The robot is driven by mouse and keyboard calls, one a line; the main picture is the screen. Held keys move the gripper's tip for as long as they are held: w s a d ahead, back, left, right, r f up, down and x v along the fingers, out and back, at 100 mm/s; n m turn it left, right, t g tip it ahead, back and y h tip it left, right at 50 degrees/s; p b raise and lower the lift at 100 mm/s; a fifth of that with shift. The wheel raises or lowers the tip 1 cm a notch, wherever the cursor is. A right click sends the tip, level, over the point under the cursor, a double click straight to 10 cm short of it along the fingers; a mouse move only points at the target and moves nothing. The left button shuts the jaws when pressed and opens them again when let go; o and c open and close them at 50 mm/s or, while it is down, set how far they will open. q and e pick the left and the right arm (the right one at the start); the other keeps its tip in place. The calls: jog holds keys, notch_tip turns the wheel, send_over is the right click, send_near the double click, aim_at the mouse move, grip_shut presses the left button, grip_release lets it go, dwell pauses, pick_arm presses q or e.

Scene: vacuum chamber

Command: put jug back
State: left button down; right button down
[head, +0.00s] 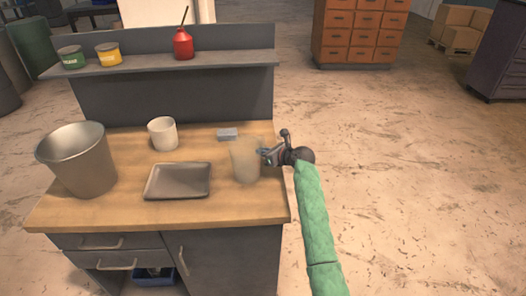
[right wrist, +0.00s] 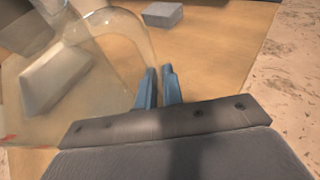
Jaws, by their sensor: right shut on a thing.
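The jug (head: 246,160) is clear and see-through, and stands upright at the right end of the wooden worktop. It fills the left of the right wrist view (right wrist: 95,75). My right gripper (head: 264,153) reaches in from the right at the jug's side. Whether the jug's base touches the worktop I cannot tell. My left gripper is not in view.
On the worktop (head: 110,212) are a metal bucket (head: 80,160), a white mug (head: 162,134), a grey tray (head: 178,181) and a small grey block (head: 227,134). The shelf (head: 215,59) behind holds two tins and a red oil can (head: 182,43). Floor is free to the right.

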jog(key=c, duration=1.5)
grip_release()
jog(key=shift+c, duration=0.2)
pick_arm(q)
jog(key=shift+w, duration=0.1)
pick_arm(e)
jog(key=shift+d+r, duration=0.1)
